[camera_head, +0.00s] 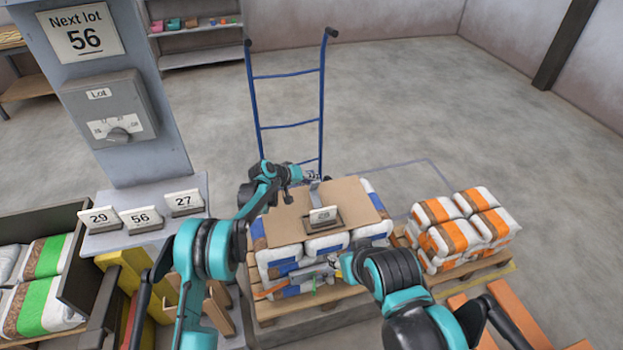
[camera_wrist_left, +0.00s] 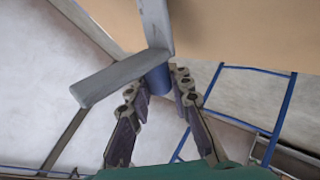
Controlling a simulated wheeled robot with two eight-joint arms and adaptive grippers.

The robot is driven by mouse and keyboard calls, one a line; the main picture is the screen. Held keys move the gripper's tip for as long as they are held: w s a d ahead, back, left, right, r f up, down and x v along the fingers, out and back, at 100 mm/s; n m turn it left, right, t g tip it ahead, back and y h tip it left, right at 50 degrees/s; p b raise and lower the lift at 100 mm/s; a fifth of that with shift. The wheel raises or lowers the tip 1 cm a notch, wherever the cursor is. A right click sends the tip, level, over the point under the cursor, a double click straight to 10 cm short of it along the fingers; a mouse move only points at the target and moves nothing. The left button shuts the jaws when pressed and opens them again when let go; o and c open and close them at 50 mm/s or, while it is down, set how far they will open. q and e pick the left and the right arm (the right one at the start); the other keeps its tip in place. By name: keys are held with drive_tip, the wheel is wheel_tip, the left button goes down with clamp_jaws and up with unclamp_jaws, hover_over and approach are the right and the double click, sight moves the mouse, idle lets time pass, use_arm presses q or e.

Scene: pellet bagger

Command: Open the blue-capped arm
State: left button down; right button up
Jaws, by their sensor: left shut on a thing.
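The blue-capped arm shows in the left wrist view as a flat grey bar (camera_wrist_left: 115,80) with a blue cylinder, its cap (camera_wrist_left: 158,78), at its end. My left gripper (camera_wrist_left: 157,88) has its two fingers on either side of the blue cap and is shut on it. In the head view my left gripper (camera_head: 303,176) is at the back edge of the stacked pallet, in front of the hand truck. The arm is small and mostly hidden there. My right gripper (camera_head: 318,270) is low at the front of the stack; its fingers are too unclear to read.
A blue hand truck (camera_head: 288,75) stands behind. Orange-and-white bags (camera_head: 438,211) stand at right. A grey column with a lot dial (camera_head: 117,133) is at left.

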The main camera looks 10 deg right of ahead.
use_arm(q)
drive_tip(key=shift+w+f, duration=0.1)
idle(0.3)
drive_tip(key=c, duration=1.3)
unclamp_jaws()
drive_tip(key=shift+a, duration=0.1)
drive_tip(key=v, duration=1.2)
